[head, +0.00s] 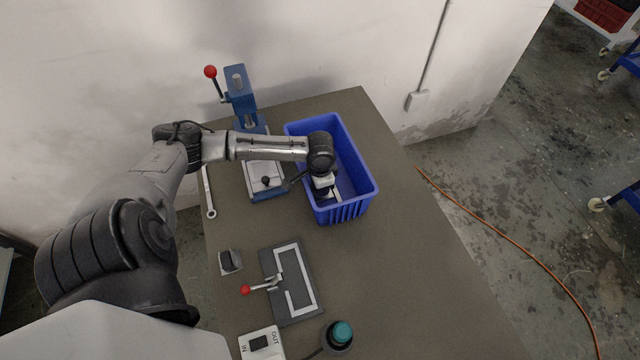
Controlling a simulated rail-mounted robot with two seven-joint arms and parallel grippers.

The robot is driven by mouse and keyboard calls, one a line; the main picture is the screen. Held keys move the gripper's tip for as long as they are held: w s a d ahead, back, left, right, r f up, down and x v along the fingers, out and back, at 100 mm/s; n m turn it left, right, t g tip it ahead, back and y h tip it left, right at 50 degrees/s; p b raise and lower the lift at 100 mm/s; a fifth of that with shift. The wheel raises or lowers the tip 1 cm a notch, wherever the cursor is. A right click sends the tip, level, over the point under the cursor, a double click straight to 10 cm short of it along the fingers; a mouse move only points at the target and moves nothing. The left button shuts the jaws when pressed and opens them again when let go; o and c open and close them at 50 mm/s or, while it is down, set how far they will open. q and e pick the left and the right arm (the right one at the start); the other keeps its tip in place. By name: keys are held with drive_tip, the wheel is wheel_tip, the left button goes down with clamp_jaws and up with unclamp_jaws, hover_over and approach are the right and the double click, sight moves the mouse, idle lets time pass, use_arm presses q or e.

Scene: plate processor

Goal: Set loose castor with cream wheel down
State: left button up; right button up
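My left arm reaches in from the left over the table. Its gripper (326,192) points down into the near part of the blue bin (352,212). The fingertips are small and partly hidden by the wrist and the bin wall, so I cannot tell whether they are open or shut, or whether they hold anything. I cannot make out a loose castor with a cream wheel; the bin floor is partly hidden. My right gripper is not in view.
A blue lever press (240,95) with a red knob stands behind the arm. A wrench (208,192), a grey fixture plate (304,308) with a red-knobbed clamp, an IN/OUT box (260,344) and a teal-topped button (342,333) lie nearer. The table's right side (420,270) is clear.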

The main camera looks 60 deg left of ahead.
use_arm(q)
drive_tip(key=o, duration=1)
drive_tip(key=shift+o, duration=0.2)
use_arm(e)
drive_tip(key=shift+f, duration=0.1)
use_arm(q)
wheel_tip(320, 180, up, 12)
drive_tip(key=p, duration=0.2)
drive_tip(key=shift+p, duration=0.3)
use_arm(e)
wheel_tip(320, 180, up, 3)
use_arm(q)
drive_tip(key=shift+r, duration=0.1)
